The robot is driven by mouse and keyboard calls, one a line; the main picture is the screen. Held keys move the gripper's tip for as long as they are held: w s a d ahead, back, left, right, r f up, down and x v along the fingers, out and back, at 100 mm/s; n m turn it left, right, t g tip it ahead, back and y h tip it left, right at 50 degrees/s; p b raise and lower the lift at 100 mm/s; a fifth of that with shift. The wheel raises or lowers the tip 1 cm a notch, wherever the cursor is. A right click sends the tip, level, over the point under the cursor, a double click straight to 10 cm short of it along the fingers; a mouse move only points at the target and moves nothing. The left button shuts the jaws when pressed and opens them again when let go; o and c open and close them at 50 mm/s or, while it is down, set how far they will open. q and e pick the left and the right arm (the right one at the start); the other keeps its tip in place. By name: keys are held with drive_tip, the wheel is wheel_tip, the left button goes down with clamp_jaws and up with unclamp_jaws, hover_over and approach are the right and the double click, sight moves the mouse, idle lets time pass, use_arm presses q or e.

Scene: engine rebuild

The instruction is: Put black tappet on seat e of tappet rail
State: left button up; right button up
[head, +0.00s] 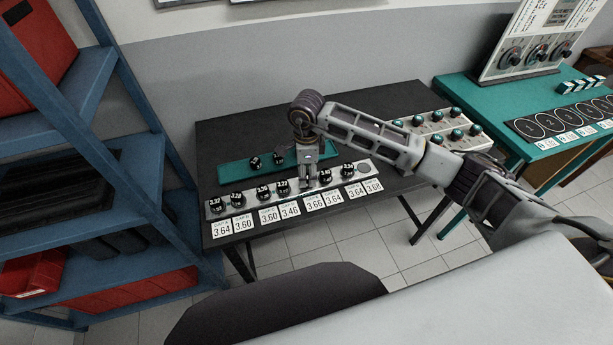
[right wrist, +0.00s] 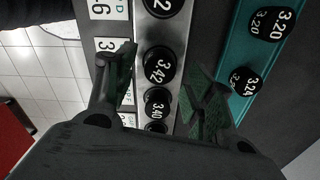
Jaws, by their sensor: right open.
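The pale tappet rail (head: 295,194) lies along the front of the dark table, holding several black numbered tappets. My right gripper (head: 308,180) is over the fifth seat from the left and hides it in the head view. In the right wrist view my right gripper (right wrist: 163,85) is open, one finger on each side of the rail. A black tappet marked 3.42 (right wrist: 160,65) sits on the rail between the fingers, apparently at seat e, beside the tappet marked 3.40 (right wrist: 157,102). I cannot tell whether the fingers touch anything. My left gripper is not in view.
A green tray (head: 235,173) behind the rail holds two black tappets, marked 3.20 (right wrist: 268,20) and 3.24 (right wrist: 241,81). The rail's right-end seat (head: 363,169) looks empty. White gap cards (head: 289,209) line the front. A pale block with teal caps (head: 430,128) stands at right.

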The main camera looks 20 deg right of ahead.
sight(307, 177)
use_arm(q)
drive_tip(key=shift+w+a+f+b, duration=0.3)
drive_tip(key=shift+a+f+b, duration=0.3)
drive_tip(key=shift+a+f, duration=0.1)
use_arm(e)
wheel_tip(307, 177, up, 10)
drive_tip(key=shift+f, duration=0.25)
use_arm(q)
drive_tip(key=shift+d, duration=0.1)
